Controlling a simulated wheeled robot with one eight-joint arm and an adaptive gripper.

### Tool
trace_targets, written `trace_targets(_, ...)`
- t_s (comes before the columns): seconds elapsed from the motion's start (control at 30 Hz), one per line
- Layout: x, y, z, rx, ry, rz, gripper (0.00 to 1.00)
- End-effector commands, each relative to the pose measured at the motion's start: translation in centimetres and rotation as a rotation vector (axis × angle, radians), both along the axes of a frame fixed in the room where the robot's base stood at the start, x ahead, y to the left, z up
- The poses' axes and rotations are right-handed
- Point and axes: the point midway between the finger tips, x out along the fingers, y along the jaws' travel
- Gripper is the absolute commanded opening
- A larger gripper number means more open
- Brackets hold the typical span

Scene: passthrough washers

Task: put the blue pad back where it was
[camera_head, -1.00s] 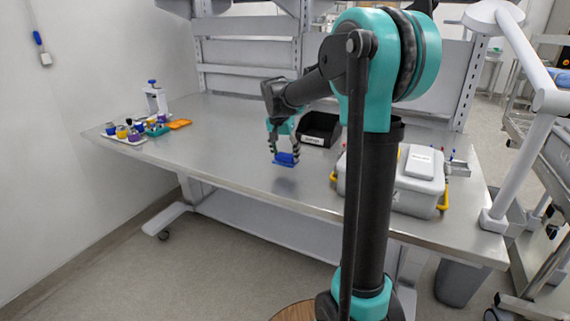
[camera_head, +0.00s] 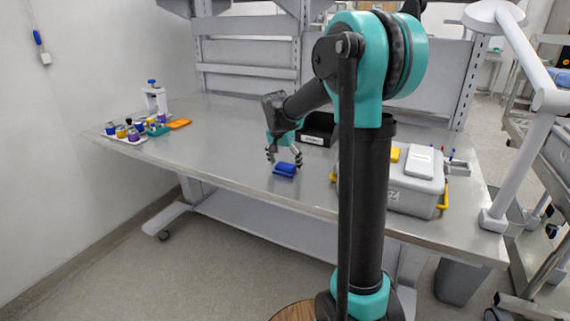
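The blue pad (camera_head: 285,169) is a small dark blue block in the middle of the steel bench, near its front edge. It appears to rest on the bench top. My gripper (camera_head: 284,158) is just above and behind the pad, pointing down. Its two dark fingers are spread apart, one to each side, and the pad shows clear below them. Whether a fingertip still touches the pad is too small to tell.
A black bin (camera_head: 318,130) stands behind my gripper. A grey lidded box (camera_head: 416,182) with yellow handles is to the right. Several small jars on a white tray (camera_head: 130,138), an orange item (camera_head: 179,123) and a white dispenser (camera_head: 155,101) are at the left. The bench (camera_head: 215,150) between is clear.

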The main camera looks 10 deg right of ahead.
Motion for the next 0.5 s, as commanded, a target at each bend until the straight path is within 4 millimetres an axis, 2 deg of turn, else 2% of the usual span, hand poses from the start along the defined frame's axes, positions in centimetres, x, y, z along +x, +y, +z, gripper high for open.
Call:
trace_targets(0.27,0.0,0.0,0.2,0.000,0.000,0.000,0.82)
trace_targets(0.37,-0.1,0.1,0.9,0.000,0.000,0.001,0.82)
trace_targets(0.5,-0.7,0.5,3.0,0.000,0.000,0.002,0.82)
